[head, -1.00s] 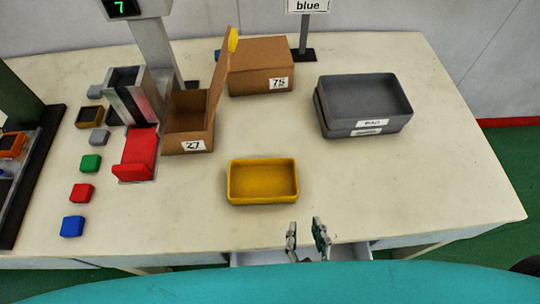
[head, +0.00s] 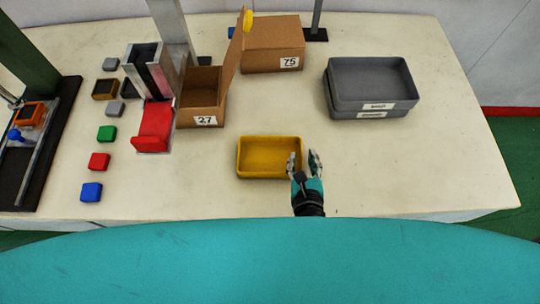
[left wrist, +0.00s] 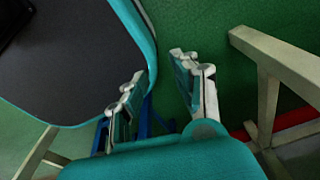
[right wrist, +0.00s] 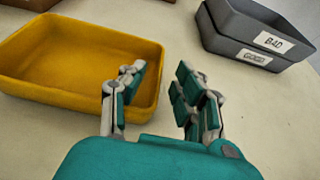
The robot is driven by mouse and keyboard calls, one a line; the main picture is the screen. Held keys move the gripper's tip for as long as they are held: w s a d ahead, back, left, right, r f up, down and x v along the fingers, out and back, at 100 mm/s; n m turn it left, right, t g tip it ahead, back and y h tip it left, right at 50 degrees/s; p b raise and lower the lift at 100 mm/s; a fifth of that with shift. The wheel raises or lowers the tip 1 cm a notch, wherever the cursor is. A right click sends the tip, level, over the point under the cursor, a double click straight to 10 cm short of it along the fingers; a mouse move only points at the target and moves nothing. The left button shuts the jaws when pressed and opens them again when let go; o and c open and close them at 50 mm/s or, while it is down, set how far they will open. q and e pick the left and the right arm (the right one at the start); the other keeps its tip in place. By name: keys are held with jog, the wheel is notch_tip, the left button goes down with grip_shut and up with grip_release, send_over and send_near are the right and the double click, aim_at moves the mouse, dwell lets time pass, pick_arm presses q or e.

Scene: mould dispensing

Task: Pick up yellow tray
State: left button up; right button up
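The yellow tray (head: 256,172) lies upright and empty on the table, in the middle of the head view. My right gripper (head: 305,158) is at the tray's right end, with its fingers apart. In the right wrist view the yellow tray (right wrist: 60,95) fills the left side. There the open right gripper (right wrist: 160,75) has its left finger in front of the tray's right wall and its right finger outside the tray. Whether a finger touches the tray I cannot tell. My left gripper (left wrist: 160,75) is open and empty over the green floor, away from the table.
Two stacked grey trays (head: 372,85) with labels stand at the back right. An open box (head: 202,97) marked 27 and a closed box (head: 272,45) marked 75 stand behind the yellow tray. A red piece (head: 153,126) and small coloured blocks lie left. The table's right front is clear.

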jog(key=x, duration=0.3)
jog(key=shift+w, duration=0.15)
jog(key=shift+c, duration=0.3)
grip_shut()
